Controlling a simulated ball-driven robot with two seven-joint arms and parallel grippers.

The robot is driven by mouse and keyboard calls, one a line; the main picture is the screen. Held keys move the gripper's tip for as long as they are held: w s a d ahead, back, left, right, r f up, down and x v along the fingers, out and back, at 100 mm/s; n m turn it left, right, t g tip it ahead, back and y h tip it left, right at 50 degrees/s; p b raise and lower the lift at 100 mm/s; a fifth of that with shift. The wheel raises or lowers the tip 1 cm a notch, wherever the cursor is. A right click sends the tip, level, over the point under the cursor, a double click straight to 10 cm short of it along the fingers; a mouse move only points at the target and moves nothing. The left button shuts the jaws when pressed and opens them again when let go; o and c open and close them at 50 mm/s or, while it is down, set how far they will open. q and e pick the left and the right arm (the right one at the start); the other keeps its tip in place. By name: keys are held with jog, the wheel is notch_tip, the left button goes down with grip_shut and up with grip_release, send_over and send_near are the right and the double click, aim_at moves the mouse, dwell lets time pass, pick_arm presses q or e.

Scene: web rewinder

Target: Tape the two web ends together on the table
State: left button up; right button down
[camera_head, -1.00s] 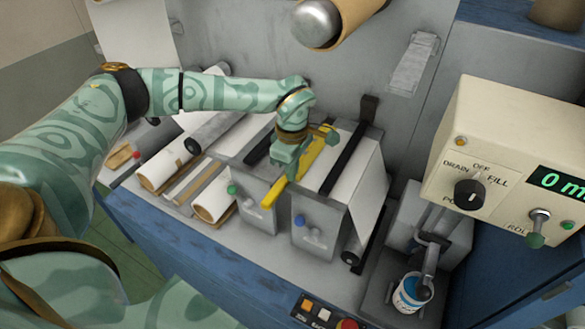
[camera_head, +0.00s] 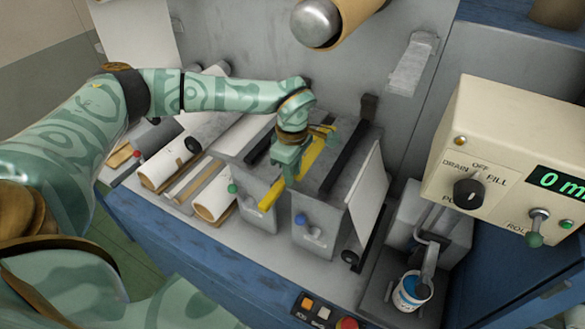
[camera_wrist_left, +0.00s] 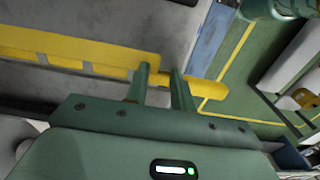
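The splice table (camera_head: 325,165) has a grey top with dark bars across it. A yellow bar (camera_head: 270,195) lies along its middle; in the left wrist view it shows as a notched yellow strip (camera_wrist_left: 90,52) with a yellow rod end. My left gripper (camera_head: 291,178) is right over this bar. In the left wrist view its two fingers (camera_wrist_left: 160,75) stand apart, with yellow showing between them; contact is unclear. A white web (camera_head: 366,195) hangs at the table's right side. Another white web (camera_head: 245,135) shows at the left. Neither web end is clear. My right gripper is out of view.
Green (camera_head: 233,189) and blue (camera_head: 300,220) knobs face the front. Paper rolls (camera_head: 165,165) lie at the left. A control box (camera_head: 510,160) juts in at the right, above a small blue-topped pot (camera_head: 412,290). A large roll (camera_head: 320,22) hangs overhead.

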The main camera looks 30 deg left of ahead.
pick_arm(q)
jog(key=shift+r, duration=0.15)
notch_tip(320, 180, up, 7)
dwell(0.4)
dwell(0.7)
